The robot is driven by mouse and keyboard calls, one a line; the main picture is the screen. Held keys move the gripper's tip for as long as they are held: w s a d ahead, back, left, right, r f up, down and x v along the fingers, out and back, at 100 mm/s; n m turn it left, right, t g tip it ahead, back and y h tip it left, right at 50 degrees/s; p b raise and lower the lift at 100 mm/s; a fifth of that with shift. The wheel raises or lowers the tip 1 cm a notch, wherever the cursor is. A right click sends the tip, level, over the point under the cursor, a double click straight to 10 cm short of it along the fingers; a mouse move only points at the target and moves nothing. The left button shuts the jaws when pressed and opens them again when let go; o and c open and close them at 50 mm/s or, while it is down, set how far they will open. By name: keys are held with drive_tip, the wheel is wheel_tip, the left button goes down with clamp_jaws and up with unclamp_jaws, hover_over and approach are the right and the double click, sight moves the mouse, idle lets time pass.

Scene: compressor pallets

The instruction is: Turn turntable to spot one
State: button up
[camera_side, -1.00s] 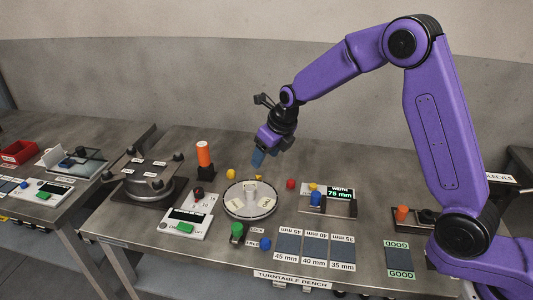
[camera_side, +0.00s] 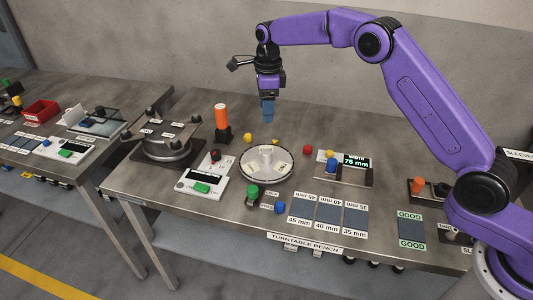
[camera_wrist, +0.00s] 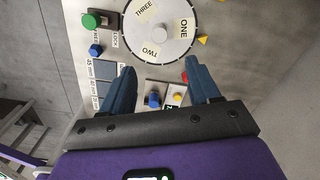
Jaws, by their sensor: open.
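The turntable (camera_side: 250,171) is a round pale disc with a central hub on the bench. The wrist view shows it too (camera_wrist: 136,45), labelled ONE at its right, TWO below the hub and THREE at upper left. A yellow pointer (camera_wrist: 203,39) lies just outside the rim, beside and slightly below ONE. A green knob (camera_wrist: 90,20) stands by a plate marked LOCK, with another partly legible label; it is also in the side view (camera_side: 253,191). My gripper (camera_side: 268,119) is open and empty, pointing down above and behind the disc. Its spread fingers show in the wrist view (camera_wrist: 161,67).
An orange cylinder (camera_side: 221,118) stands upright behind left of the disc. A control box (camera_side: 202,182) with red and green parts is at left. A width gauge (camera_side: 343,172) reading 76 mm is at right. Size pads (camera_side: 328,211) lie in front.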

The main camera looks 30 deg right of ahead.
sight(266, 152)
drive_tip(key=shift+n, duration=0.4)
wheel_tip(266, 152, down, 17)
drive_tip(key=shift+f, duration=0.15)
idle(0.4)
clamp_jaws()
